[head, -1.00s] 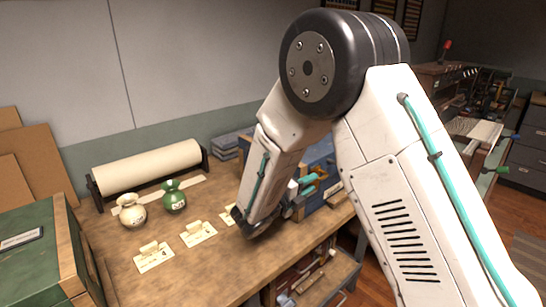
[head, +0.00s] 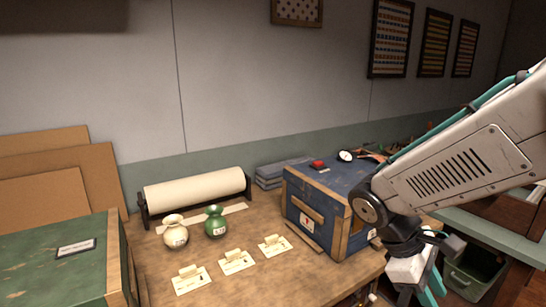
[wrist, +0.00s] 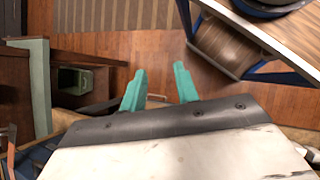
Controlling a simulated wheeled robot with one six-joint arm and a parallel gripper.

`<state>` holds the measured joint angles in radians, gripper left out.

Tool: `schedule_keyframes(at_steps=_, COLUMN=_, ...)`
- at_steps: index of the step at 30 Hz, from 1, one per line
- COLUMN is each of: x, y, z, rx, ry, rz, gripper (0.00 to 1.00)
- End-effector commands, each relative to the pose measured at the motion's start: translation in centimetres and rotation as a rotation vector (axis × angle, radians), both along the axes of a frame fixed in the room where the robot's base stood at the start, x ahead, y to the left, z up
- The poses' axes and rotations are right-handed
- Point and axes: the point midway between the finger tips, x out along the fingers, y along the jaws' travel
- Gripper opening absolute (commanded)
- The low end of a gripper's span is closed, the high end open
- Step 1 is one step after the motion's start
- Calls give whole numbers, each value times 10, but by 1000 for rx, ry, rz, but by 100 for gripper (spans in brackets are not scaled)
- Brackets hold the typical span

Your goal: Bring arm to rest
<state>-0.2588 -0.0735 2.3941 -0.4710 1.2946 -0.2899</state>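My arm reaches in from the right in the head view, folded at the elbow beside the blue chest. My gripper (head: 432,292) hangs off the table's right front edge, its tips near the bottom of the head view. In the wrist view my gripper (wrist: 160,88) shows two teal fingers spread apart with nothing between them. Beyond them is the wooden floor (wrist: 150,65).
A green chest (head: 60,265) stands at left. A green bin (head: 475,275) is at right.

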Motion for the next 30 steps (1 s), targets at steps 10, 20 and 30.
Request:
schedule_keyframes(at_steps=10, x=-74, y=24, z=42, rx=323, ry=-373, rz=-612, gripper=31)
schedule_keyframes(at_steps=20, x=-102, y=19, z=74, rx=458, ry=-571, rz=-734, gripper=31)
schedule_keyframes(at_steps=30, x=-103, y=15, z=77, rx=459, ry=-592, rz=-745, gripper=31)
